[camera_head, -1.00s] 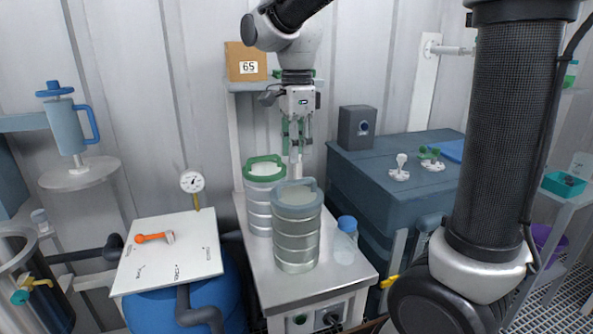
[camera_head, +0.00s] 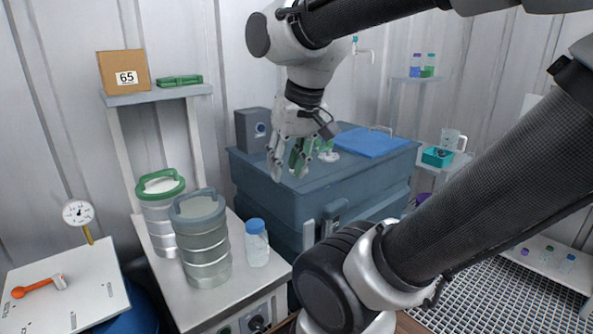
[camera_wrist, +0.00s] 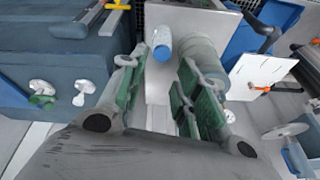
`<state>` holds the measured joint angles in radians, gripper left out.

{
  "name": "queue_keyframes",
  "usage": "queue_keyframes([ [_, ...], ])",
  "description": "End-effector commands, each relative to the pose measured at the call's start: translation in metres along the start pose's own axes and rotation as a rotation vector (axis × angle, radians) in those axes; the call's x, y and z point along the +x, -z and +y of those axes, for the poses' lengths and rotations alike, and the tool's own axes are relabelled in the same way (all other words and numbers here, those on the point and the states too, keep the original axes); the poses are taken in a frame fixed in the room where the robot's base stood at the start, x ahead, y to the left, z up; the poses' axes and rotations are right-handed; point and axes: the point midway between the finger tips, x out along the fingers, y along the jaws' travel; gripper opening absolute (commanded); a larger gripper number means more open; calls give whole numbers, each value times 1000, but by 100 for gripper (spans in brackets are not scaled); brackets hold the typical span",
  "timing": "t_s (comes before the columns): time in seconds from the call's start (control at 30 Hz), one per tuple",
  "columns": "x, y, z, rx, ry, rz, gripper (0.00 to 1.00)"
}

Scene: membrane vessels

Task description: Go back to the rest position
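My gripper (camera_head: 288,172) hangs in front of the blue-grey chest, to the right of the vessels, with its fingers apart and nothing between them. In the wrist view its green-padded fingers (camera_wrist: 158,100) are spread wide. A metal vessel with a green handle ring (camera_head: 160,222) and one with a grey handle ring (camera_head: 205,250) stand upright side by side on the metal bench (camera_head: 268,283). A grey vessel, partly hidden by a finger, also shows beyond the fingers in the wrist view (camera_wrist: 218,48).
A blue-capped bottle (camera_head: 257,246) stands beside the vessels. The blue-grey chest (camera_head: 372,184) carries a dark box (camera_head: 254,130) and a blue sheet (camera_head: 370,142). A shelf (camera_head: 155,96) holds a box marked 65 (camera_head: 124,71). A gauge (camera_head: 78,212) stands at left.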

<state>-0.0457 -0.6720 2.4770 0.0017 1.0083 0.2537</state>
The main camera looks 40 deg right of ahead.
Motion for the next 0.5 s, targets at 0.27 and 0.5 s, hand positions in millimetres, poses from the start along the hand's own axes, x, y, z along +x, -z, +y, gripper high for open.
queue_keyframes([
  [0.27, 6, -23, 16, -210, -10, 50, 32],
  [0.5, 6, -22, 15, -210, -10, 49, 32],
])
